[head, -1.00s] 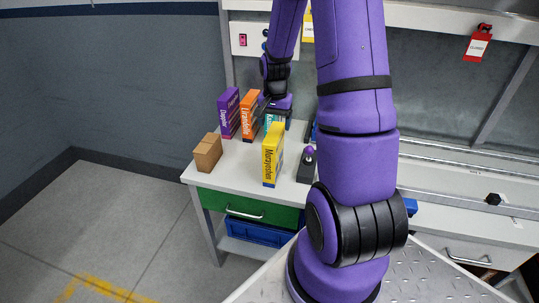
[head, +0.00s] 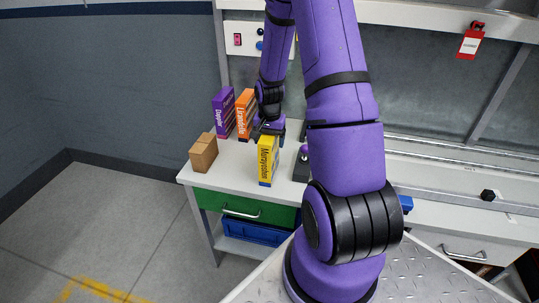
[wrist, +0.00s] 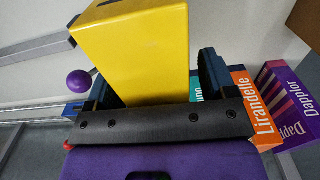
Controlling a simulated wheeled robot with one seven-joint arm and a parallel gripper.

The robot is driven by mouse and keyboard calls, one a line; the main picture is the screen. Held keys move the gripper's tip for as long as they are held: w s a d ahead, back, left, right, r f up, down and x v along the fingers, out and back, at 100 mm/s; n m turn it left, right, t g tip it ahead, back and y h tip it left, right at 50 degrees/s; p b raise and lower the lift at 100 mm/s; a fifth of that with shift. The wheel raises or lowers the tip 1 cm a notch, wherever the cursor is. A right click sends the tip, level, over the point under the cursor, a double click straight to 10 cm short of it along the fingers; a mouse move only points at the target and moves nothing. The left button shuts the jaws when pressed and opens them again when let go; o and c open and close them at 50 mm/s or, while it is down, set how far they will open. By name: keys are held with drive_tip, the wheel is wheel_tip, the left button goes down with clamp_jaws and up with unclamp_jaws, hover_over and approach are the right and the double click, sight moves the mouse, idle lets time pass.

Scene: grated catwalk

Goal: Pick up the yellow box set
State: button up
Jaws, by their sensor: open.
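The yellow box (head: 267,162) stands upright on the white worktop, its lettered face toward the head camera. My gripper (head: 268,130) is at its top end and hides part of it. In the wrist view the yellow box (wrist: 140,50) lies between the two dark fingers of my gripper (wrist: 150,88), one finger on each side. The jaws are open. I cannot tell whether either finger touches the box.
An orange box (head: 245,112) and a purple box (head: 224,112) stand behind to the left. A teal box (wrist: 195,86) shows partly in the wrist view. A brown carton (head: 203,153) sits at the left edge. A dark joystick with a purple knob (head: 304,151) stands close on the right.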

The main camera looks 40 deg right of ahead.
clamp_jaws()
drive_tip(key=shift+r, duration=0.1)
